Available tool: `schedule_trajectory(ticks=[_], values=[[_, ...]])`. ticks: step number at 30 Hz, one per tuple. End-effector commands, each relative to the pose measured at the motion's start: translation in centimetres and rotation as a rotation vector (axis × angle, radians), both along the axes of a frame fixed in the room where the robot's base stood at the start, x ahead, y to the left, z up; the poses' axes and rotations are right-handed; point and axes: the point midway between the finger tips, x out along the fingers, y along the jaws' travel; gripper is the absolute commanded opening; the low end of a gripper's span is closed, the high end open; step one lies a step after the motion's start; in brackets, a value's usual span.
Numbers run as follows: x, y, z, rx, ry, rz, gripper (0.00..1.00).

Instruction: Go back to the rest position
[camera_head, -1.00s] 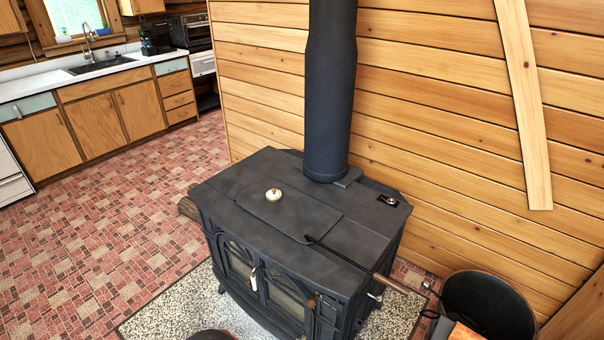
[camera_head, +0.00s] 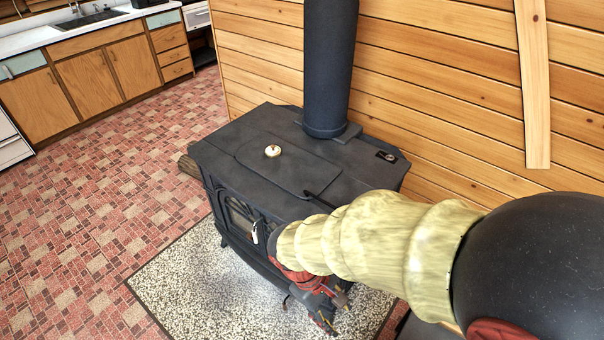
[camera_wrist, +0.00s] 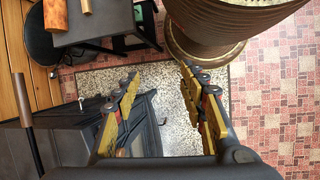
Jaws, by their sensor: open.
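My gripper (camera_head: 328,308) is in front of the black wood stove (camera_head: 300,165), low over the speckled hearth pad, partly covered by my own arm in the head view. In the wrist view the gripper (camera_wrist: 160,85) has its two yellow-and-black fingers spread apart, with nothing between them. The stove also shows in the wrist view, at the lower left (camera_wrist: 75,145). The fingers appear close to the stove's front, but I cannot tell whether they touch it.
A poker with a wooden handle (camera_wrist: 27,115) lies over the stove. A black bucket (camera_wrist: 42,40) and a small dark stand (camera_wrist: 107,22) are beside it. A ribbed round drum-like object (camera_wrist: 205,25) stands beyond the fingers. Tiled floor (camera_head: 90,210) is open at left.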

Motion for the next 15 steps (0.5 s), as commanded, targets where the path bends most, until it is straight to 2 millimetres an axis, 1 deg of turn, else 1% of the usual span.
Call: schedule_trajectory(ticks=[1,8,9,11,15], values=[[0.1,-0.3,1.7,0.059,-0.041,-0.063,0.42],[0.0,-1.7,8.4,0.292,-0.223,-0.32,0.42],[0.0,-2.1,9.6,0.327,-0.259,-0.36,0.42],[-0.1,-2.8,11.4,0.375,-0.314,-0.418,0.42],[-0.5,-4.9,15.6,0.467,-0.452,-0.537,0.42]])
